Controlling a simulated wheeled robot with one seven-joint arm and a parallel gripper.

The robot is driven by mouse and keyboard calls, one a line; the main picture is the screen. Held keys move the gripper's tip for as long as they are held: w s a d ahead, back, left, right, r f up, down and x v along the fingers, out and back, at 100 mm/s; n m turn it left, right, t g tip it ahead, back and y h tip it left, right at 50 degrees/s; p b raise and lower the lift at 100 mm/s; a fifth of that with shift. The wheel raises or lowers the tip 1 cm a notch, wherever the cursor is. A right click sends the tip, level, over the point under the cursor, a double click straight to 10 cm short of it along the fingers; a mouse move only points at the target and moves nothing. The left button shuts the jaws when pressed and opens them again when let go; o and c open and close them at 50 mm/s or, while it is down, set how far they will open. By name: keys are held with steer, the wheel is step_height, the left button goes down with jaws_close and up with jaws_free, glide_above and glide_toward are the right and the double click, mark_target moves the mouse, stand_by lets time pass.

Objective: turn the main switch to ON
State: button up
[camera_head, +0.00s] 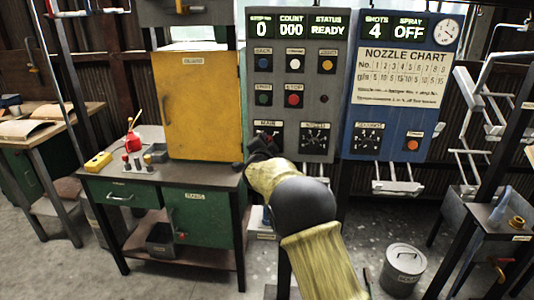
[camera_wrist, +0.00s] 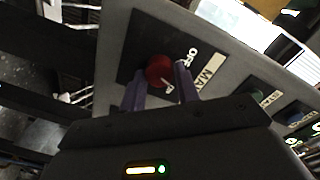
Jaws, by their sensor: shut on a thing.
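The main switch is a red round knob (camera_wrist: 159,69) on a dark plate, seen in the wrist view beside a pale label that begins "MA". White lettering that looks like "OFF" stands on the plate right of the knob, and a small white mark shows at its lower right. My gripper (camera_wrist: 158,80) is shut on the knob, one finger on each side. In the head view my gripper (camera_head: 261,150) is at the MAIN plate (camera_head: 268,127), low on the grey control panel (camera_head: 293,85), and hides the knob.
The grey panel also carries several buttons and another dial (camera_head: 316,138). A blue spray panel (camera_head: 402,85) stands right of it. A yellow cabinet (camera_head: 197,105) on a green workbench (camera_head: 160,178) is close on the left. A lidded bin (camera_head: 405,262) stands on the floor.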

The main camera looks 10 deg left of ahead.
steer(key=m+b, duration=0.4)
steer(key=shift+f+m, duration=0.15)
steer(key=shift+m, duration=0.25)
steer(key=o, duration=1)
steer(key=shift+s, duration=0.1)
steer(key=s, duration=0.5)
steer(key=s+b, duration=0.1)
steer(key=s, duration=0.5)
steer(key=s+r+b, duration=0.1)
steer(key=s, duration=0.5)
steer(key=shift+s, duration=0.15)
